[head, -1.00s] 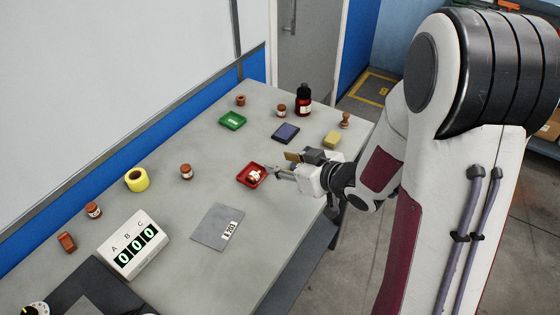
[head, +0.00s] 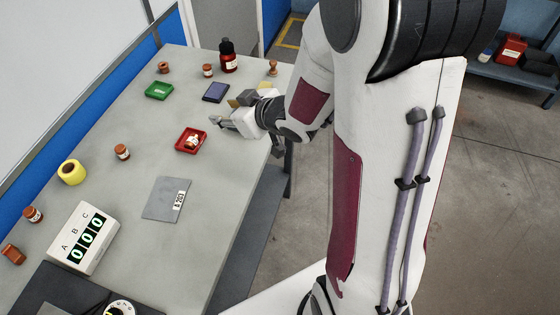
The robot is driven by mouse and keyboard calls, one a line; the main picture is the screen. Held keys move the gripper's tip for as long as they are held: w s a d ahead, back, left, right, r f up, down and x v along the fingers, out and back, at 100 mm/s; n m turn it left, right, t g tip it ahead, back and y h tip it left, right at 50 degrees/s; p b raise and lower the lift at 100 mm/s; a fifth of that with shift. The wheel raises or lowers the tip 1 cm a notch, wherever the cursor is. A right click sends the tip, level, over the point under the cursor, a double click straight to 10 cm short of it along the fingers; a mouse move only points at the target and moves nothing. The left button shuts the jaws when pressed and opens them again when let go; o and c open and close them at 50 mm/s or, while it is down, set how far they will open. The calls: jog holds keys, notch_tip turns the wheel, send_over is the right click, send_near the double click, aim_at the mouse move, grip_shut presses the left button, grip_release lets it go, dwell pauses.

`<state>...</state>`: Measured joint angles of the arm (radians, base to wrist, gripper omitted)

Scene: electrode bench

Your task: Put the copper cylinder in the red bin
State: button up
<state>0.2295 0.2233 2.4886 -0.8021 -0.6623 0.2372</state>
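The red bin (head: 180,149) is a shallow square tray near the middle of the bench. A small copper-brown cylinder with a white label (head: 193,142) lies tilted inside it. My gripper (head: 216,121) is to the right of and above the bin, its fingers pointing left. It is apart from the cylinder, and I see nothing between its fingers; how far they are open is too small to tell. Similar labelled brown cylinders stand left of the bin (head: 122,152), at the far left (head: 33,215) and at the back (head: 207,70). Which are copper I cannot tell.
A green tray (head: 159,91), dark blue pad (head: 216,92), dark bottle (head: 228,57) and wooden stamp (head: 272,68) are at the back. A yellow roll (head: 72,172), a counter display (head: 85,238) and a grey plate (head: 166,199) are nearer.

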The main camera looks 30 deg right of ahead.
jog(key=s+d+r+m+g+h, duration=0.2)
jog(key=s+d+r+m+h, duration=0.3)
jog(key=s+r, duration=0.45)
jog(key=s+a+r+g, duration=0.1)
jog(key=s+a, duration=0.1)
jog(key=s, duration=0.7)
jog(key=s+a+r+g+y, duration=0.1)
jog(key=s+a+g, duration=0.1)
jog(key=s, duration=0.7)
jog(key=shift+s+a, duration=0.3)
jog(key=shift+a, duration=0.05)
